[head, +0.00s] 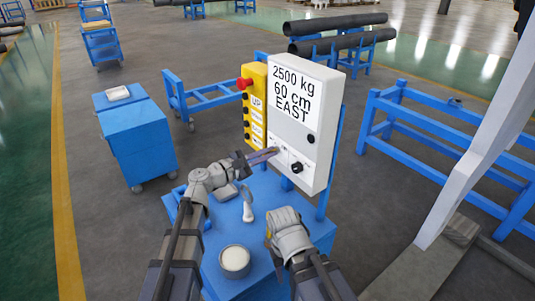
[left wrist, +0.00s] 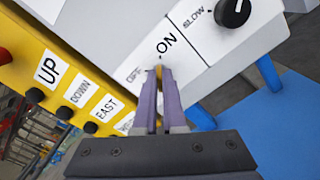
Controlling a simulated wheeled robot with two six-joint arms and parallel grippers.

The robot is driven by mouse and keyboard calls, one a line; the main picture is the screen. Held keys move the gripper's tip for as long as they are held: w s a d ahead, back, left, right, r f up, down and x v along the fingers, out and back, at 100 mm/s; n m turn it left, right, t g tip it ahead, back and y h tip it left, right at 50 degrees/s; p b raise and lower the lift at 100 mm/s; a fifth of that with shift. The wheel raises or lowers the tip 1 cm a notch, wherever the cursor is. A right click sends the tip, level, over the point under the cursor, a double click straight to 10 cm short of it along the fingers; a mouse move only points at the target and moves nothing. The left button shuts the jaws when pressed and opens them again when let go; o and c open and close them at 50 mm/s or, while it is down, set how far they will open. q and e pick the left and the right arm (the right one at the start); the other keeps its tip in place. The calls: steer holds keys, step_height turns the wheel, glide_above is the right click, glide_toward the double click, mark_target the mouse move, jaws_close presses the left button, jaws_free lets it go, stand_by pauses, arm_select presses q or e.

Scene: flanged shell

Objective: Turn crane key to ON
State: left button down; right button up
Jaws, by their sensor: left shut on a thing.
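The white control box (head: 303,85) stands upright, with a switch panel on its lower front. In the left wrist view an ON label (left wrist: 166,43) is clear, and a partly hidden label that seems to read OFF (left wrist: 134,75) lies to its left. My left gripper (head: 272,154) reaches the panel. In the left wrist view its two purple fingers (left wrist: 160,72) are closed on a small brass-coloured piece, apparently the crane key (left wrist: 159,71). The fingers hide most of it, so its angle is unclear. My right gripper (head: 269,240) is low above the blue cart, away from the box; its jaws are unclear.
A yellow button panel (head: 253,108) with a red knob adjoins the box's left side. A black SLOW knob (left wrist: 233,12) sits right of ON. The blue cart (head: 262,264) below holds a white cup (head: 235,259) and a white-handled object (head: 248,209). Blue racks stand behind.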

arm_select(q)
steer(key=shift+m, duration=0.6)
steer(key=c, duration=1)
jaws_free()
steer(key=v, duration=0.7)
steer(key=shift+s+a, duration=0.25)
steer(key=shift+a, duration=0.05)
